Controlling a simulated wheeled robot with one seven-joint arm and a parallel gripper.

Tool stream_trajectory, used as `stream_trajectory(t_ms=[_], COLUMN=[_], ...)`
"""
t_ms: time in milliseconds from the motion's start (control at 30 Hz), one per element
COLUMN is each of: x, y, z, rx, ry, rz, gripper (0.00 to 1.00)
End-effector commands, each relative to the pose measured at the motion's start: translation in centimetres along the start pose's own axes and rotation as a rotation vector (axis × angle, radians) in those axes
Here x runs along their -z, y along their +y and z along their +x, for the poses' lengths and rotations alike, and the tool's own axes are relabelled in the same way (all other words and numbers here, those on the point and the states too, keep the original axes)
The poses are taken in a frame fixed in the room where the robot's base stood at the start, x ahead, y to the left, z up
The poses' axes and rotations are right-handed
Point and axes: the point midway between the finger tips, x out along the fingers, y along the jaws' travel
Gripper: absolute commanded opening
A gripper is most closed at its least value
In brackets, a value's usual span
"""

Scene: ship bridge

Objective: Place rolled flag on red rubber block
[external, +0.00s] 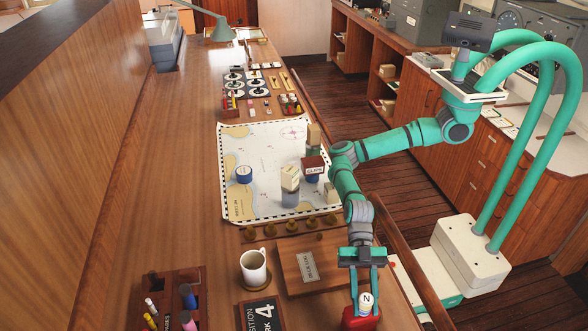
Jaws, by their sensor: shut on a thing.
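A white rolled flag (366,299) marked "N" is upright at the bottom right of the external view. My gripper (364,290) points down with its two fingers on either side of it and is shut on it. The red rubber block (361,319) is directly below the flag, near the table's right edge. The flag's lower end appears to meet the top of the block, but I cannot tell whether it rests there or hangs just above.
Left of the block are a wooden box (290,281), a white mug (254,268), a black "POSITION MARK 4" card (262,314) and a wooden rack (170,280) of coloured items. A chart (265,140) with several objects lies beyond. A raised wooden edge (400,255) runs along the right.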

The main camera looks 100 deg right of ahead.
Motion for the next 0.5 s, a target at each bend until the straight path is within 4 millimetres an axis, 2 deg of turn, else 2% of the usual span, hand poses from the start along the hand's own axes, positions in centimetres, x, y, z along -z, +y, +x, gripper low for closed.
stream_trajectory(t_ms=[433,467,500], x=[-0.60,-0.56,-0.55], y=[0.03,0.03,0.03], z=[0.14,0.12,0.12], rx=[0.000,-0.001,-0.001], ry=[0.001,0.001,0.001], rz=[0.003,0.002,0.002], gripper=[0.07,0.36,0.45])
